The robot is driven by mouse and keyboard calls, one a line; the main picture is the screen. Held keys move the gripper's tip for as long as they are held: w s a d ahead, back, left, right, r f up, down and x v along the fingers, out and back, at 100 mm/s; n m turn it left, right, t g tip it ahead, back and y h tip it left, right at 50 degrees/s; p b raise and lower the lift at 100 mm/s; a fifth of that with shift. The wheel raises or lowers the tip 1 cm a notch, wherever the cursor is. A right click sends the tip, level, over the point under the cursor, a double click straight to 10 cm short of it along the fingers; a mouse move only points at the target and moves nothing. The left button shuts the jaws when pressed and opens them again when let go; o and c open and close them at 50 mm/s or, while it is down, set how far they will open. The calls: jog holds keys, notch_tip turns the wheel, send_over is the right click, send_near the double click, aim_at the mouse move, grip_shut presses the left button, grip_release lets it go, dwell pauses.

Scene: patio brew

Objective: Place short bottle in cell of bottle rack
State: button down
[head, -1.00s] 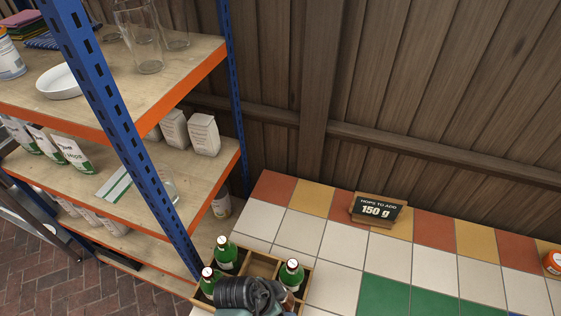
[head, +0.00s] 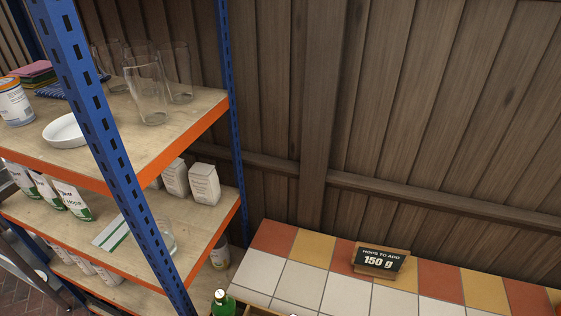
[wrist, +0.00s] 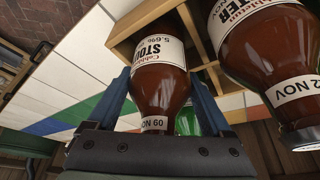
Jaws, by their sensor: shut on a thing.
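In the wrist view my gripper (wrist: 155,100) has its two blue fingers on either side of a brown bottle (wrist: 160,85) with a white stout label, and is shut on it. The label reads upside down there. The wooden bottle rack (wrist: 130,22) shows behind this bottle; I cannot tell whether its base is inside a cell. In the head view only a sliver of the rack (head: 259,310) shows at the bottom edge, and my gripper is out of view.
A second, larger-looking brown bottle (wrist: 262,55) is close on the right in the wrist view. A green bottle (wrist: 188,120) shows behind the held one. The tiled counter (head: 340,294) has a hops sign (head: 380,260). The shelving (head: 232,110) stands left.

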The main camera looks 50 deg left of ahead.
grip_release()
jog(key=shift+f, duration=0.1)
jog(key=v, duration=1.2)
